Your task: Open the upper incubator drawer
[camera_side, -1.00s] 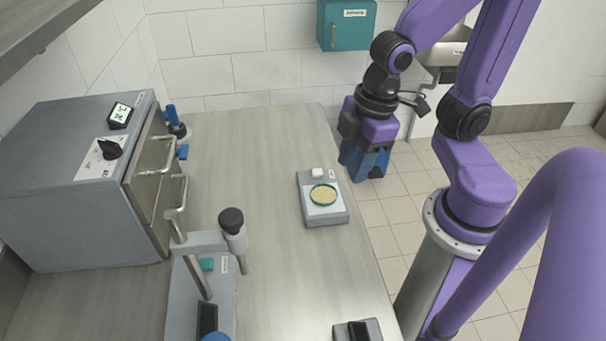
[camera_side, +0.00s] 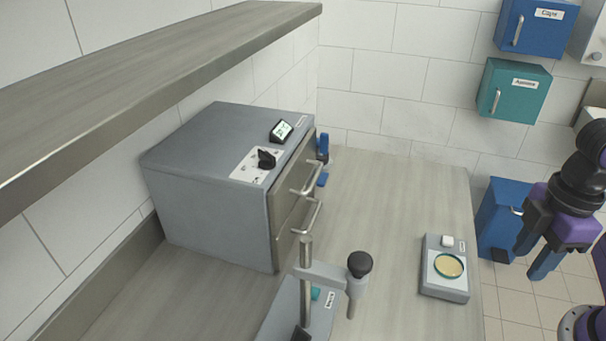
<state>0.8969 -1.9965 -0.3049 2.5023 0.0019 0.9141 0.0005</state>
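The grey incubator (camera_side: 205,185) stands on the bench at the left, with a dark knob and a small display on top. Its steel front faces right and is seen at a steep angle. The upper drawer (camera_side: 288,195) has a bar handle (camera_side: 308,179) and looks closed. A second bar handle (camera_side: 313,216) sits below, on the lower drawer, which also looks closed. My gripper (camera_side: 530,261) is at the right edge, beyond the bench and far from the incubator. Its fingers look apart, with nothing seen between them.
A post with a dark-capped side arm (camera_side: 358,265) stands in front of the lower drawer. A scale (camera_side: 445,287) with a yellow dish (camera_side: 448,265) is on the bench's right side. A shelf (camera_side: 150,75) overhangs at left. The bench (camera_side: 395,190) between incubator and scale is mostly clear.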

